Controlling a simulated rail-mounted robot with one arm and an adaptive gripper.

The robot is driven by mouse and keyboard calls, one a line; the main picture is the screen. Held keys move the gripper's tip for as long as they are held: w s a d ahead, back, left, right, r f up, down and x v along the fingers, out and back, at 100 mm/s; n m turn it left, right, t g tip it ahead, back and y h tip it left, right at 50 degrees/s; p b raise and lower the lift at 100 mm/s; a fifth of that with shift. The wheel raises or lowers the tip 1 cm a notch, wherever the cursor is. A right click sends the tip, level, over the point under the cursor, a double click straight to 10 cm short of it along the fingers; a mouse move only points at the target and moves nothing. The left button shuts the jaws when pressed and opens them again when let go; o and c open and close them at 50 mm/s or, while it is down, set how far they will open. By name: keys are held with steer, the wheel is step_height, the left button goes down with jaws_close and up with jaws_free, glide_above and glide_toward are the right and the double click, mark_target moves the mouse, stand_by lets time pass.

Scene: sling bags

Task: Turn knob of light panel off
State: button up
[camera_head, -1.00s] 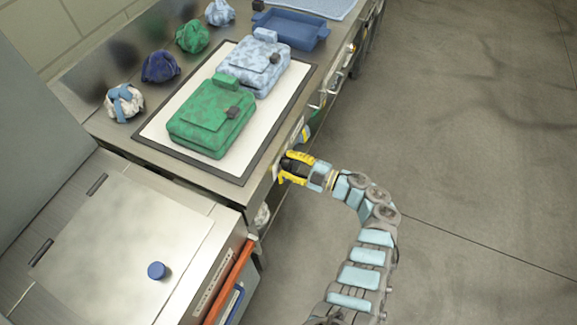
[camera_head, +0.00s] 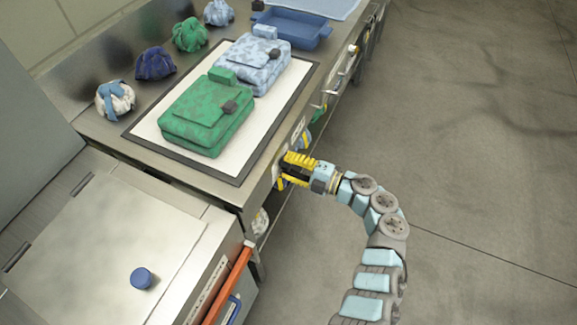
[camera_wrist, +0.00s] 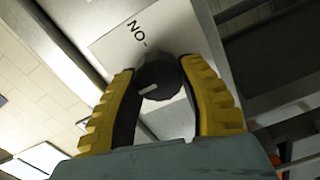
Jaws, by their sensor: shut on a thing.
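The light panel is a pale plate (camera_wrist: 110,42) on the counter's front face, with lettering that looks like "NO-" seen at an angle in the wrist view. Its dark round knob (camera_wrist: 158,76) has a light pointer mark. My gripper (camera_wrist: 158,92) has its yellow-backed fingers on both sides of the knob, shut on it. In the head view my gripper (camera_head: 284,167) is at the counter's front face, below the top edge. The knob is hidden there behind the fingers.
A green bag (camera_head: 207,112) and a light blue bag (camera_head: 266,64) lie on a dark-framed white light surface (camera_head: 157,128). Bundled cloths, including a white-and-blue one (camera_head: 114,100), stand behind. A blue tray (camera_head: 296,30) is farther along. The floor to the right is clear.

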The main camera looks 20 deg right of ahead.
steer(key=o, duration=1.2)
steer(key=shift+a, duration=0.1)
steer(key=v, duration=1.2)
steer(key=shift+r, duration=0.1)
